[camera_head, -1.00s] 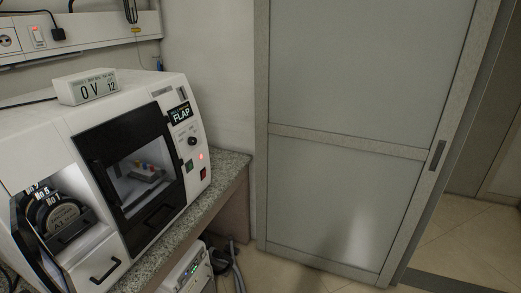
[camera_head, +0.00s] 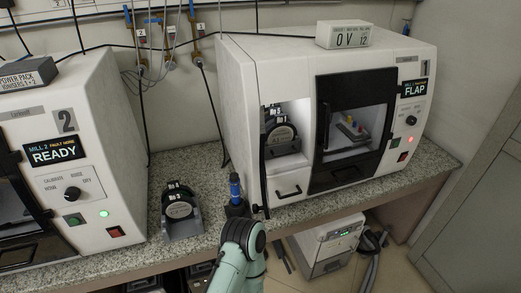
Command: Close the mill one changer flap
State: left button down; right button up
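Mill one (camera_head: 240,95) is the white machine at the right, with a label 1 and a display (camera_head: 414,89) reading FLAP. Its changer bay (camera_head: 285,115) at the left of its front is open, showing black numbered discs (camera_head: 281,138) inside. The dark changer flap (camera_head: 263,182) stands swung out at the bay's left edge, seen nearly edge-on.
Mill two (camera_head: 90,140) stands at the left, reading READY. A white box (camera_head: 330,245) stands below the counter.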

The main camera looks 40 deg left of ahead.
aim_at(264, 181)
jog(key=j+u, duration=0.2)
jog(key=u, duration=0.15)
jog(key=j+u, duration=0.5)
jog(key=u, duration=0.2)
